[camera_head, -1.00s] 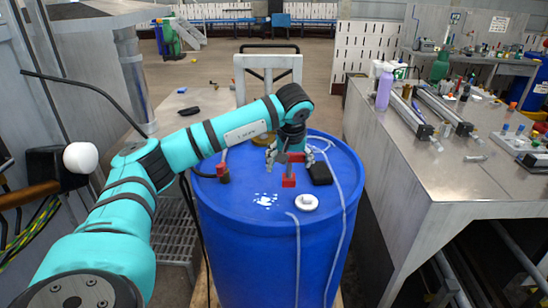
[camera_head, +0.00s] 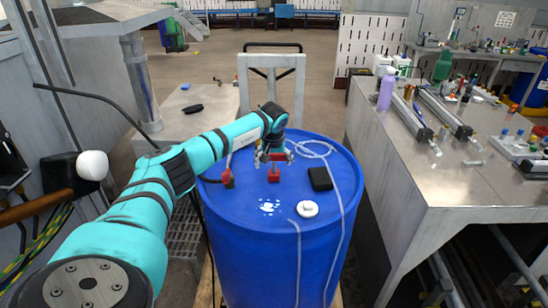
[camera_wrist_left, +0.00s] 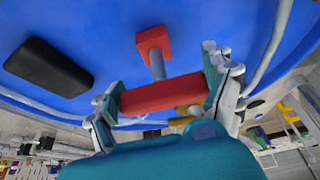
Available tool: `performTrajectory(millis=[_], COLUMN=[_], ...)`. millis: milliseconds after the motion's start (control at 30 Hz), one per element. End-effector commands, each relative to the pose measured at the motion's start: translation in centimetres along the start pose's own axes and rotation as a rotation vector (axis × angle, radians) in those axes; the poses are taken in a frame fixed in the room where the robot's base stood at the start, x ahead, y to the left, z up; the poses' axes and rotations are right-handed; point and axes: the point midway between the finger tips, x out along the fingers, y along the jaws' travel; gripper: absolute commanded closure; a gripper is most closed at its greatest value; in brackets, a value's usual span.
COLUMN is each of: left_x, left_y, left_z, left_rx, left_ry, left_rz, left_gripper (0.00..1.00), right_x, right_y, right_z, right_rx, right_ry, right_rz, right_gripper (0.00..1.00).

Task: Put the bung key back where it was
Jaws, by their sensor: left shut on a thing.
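The bung key (camera_head: 273,177) is red, with a crossbar, a short grey shaft and a red block at the far end. My left gripper (camera_head: 274,157) is shut on the crossbar over the blue drum's (camera_head: 275,245) lid. In the left wrist view, the bung key's crossbar (camera_wrist_left: 163,94) lies between the two fingers, with the shaft and block pointing away toward the lid. I cannot tell whether the block touches the lid. My right gripper is not in view.
On the lid are a black box (camera_head: 320,179) right of the key, a white cap (camera_head: 308,209), a pale hose (camera_head: 338,205) and a red fitting (camera_head: 228,178) at left. A metal bench (camera_head: 470,185) stands right. A trolley handle (camera_head: 271,75) rises behind the drum.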

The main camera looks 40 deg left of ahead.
Motion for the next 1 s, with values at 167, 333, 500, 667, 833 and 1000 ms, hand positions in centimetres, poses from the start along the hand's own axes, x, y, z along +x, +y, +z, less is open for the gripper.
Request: performTrajectory(millis=[167,333,500,667,833,1000], left_x=[0.0,0.2,0.2,0.2,-0.5,-3.3], left_y=[0.0,0.0,0.0,0.0,0.0,0.1], left_z=[0.0,0.1,0.1,0.1,0.0,0.0], left_rx=[-0.001,0.000,0.000,0.000,0.000,0.001], left_ry=[0.001,0.000,0.000,0.000,0.001,0.005], left_rz=[0.001,0.000,0.000,0.000,0.002,0.005], left_gripper=[0.68,0.10,0.00,0.00,0.00,0.00], right_x=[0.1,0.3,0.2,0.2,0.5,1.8], right_y=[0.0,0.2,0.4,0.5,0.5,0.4], right_z=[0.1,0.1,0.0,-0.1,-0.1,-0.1], right_rx=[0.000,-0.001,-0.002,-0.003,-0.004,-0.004], right_ry=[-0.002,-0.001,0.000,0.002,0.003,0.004], right_rz=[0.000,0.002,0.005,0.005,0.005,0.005], right_gripper=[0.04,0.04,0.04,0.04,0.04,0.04])
